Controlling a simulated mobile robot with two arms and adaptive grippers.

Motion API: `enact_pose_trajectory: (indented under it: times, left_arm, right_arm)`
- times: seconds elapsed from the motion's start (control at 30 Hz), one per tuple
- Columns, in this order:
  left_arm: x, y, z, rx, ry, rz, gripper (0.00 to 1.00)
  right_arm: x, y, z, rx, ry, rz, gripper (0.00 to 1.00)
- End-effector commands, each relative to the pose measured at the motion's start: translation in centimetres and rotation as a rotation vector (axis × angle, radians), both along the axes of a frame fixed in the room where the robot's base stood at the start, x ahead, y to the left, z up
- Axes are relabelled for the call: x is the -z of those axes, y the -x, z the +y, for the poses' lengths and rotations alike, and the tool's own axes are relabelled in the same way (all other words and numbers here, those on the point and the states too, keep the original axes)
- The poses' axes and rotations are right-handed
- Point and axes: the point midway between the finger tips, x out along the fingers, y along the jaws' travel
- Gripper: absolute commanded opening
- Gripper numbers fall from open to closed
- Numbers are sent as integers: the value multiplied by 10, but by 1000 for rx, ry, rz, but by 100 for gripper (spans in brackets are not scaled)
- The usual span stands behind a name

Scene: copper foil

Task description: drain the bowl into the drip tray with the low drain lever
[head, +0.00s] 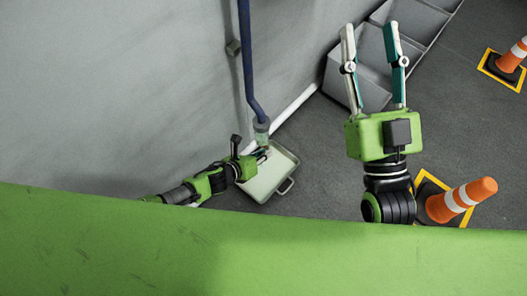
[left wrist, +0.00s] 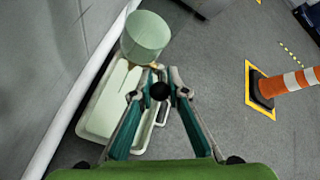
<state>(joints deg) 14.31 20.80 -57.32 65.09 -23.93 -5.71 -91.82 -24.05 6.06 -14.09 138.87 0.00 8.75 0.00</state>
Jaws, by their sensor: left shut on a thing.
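The pale green bowl (head: 262,127) hangs at the lower end of a blue pipe (head: 245,60) by the wall; it also shows in the left wrist view (left wrist: 147,35). The pale drip tray (head: 265,186) lies on the floor below it and shows in the left wrist view (left wrist: 101,122). My left gripper (head: 264,152) is low beside the bowl, over the tray. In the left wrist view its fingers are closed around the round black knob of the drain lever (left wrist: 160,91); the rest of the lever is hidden. My right gripper (head: 370,27) is raised, open and empty.
Grey bins (head: 338,80) stand along the wall behind my right gripper. Orange striped cones on yellow-edged bases stand at the right (head: 460,199) and far right (head: 512,57). A white pipe (head: 295,103) runs along the wall's foot.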

Motion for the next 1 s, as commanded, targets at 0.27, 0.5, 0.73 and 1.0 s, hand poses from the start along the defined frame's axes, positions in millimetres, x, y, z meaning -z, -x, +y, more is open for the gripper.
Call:
enact_pose_trajectory:
  times: [0.27,0.5,0.73,1.0]
  left_arm:
    - [0,0,0,-1,-5,8,0]
    - [0,0,0,0,-6,9,0]
    - [0,0,0,0,-6,9,32]
    - [0,0,0,0,-5,8,32]
  right_arm:
    - [16,-10,0,5,25,86,40]
    - [18,-10,1,5,27,92,40]
    - [18,-10,1,5,26,91,40]
    - [17,-10,1,5,26,90,40]
